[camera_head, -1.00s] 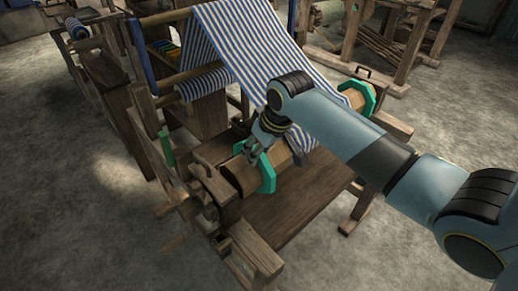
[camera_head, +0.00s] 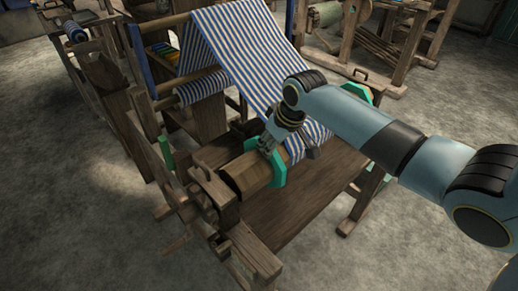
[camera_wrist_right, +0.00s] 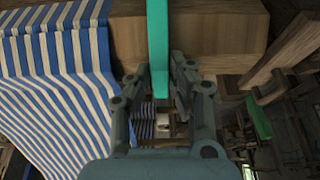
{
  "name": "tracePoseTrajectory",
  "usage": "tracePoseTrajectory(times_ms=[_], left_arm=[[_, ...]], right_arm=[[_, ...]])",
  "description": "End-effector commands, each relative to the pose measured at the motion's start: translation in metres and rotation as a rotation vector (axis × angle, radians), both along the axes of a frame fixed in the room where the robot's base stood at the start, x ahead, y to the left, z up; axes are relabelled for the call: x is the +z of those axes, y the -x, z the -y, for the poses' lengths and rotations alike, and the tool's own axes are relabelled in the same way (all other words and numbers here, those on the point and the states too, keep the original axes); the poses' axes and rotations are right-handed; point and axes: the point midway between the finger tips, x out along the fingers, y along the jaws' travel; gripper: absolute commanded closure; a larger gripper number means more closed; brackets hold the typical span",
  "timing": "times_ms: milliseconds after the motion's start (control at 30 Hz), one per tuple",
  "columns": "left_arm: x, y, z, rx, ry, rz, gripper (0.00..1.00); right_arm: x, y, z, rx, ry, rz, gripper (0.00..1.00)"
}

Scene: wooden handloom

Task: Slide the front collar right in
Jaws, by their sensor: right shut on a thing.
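A wooden front beam (camera_head: 247,172) carries two teal collars. The near collar (camera_head: 279,170) is around the beam close to its lower-left end, by the edge of the blue-and-white striped cloth (camera_head: 236,45). The far collar (camera_head: 359,91) is at the beam's other end, partly hidden by my right arm. My right gripper (camera_head: 270,143) reaches down on the near collar. In the right wrist view its fingers (camera_wrist_right: 160,82) are shut on the teal collar (camera_wrist_right: 158,35), with the striped cloth (camera_wrist_right: 60,60) to the left and a strip of bare beam between. My left gripper is out of view.
The wooden loom frame (camera_head: 262,256) and a small green piece (camera_head: 167,154) stand at the lower left. A flat wooden board (camera_head: 300,212) lies below the beam. Another wooden loom (camera_head: 400,35) stands at the back right. Concrete floor is free on the right.

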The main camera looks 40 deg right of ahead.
Motion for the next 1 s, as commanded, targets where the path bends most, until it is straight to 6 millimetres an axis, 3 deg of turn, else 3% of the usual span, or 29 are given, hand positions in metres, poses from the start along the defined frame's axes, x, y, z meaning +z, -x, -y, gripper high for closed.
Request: tracePoseTrajectory(times_ms=[33, 167, 500, 533, 667, 1000], left_arm=[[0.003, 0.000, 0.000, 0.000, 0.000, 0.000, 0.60], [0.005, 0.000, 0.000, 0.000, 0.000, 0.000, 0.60], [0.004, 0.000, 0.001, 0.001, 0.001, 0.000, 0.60], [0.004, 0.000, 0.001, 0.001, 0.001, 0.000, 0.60], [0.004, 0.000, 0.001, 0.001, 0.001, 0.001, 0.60], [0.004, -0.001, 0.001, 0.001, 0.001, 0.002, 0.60]], right_arm=[[0.002, 0.000, 0.013, -0.001, 0.005, -0.003, 1.00], [0.001, -0.002, 0.029, -0.001, 0.003, -0.002, 1.00], [0.000, -0.003, 0.033, -0.001, 0.006, 0.001, 1.00], [0.001, -0.003, 0.034, -0.001, 0.006, 0.001, 0.78], [0.000, -0.003, 0.033, -0.001, 0.005, 0.001, 0.61], [0.004, -0.001, 0.032, -0.001, 0.003, 0.001, 0.60]])
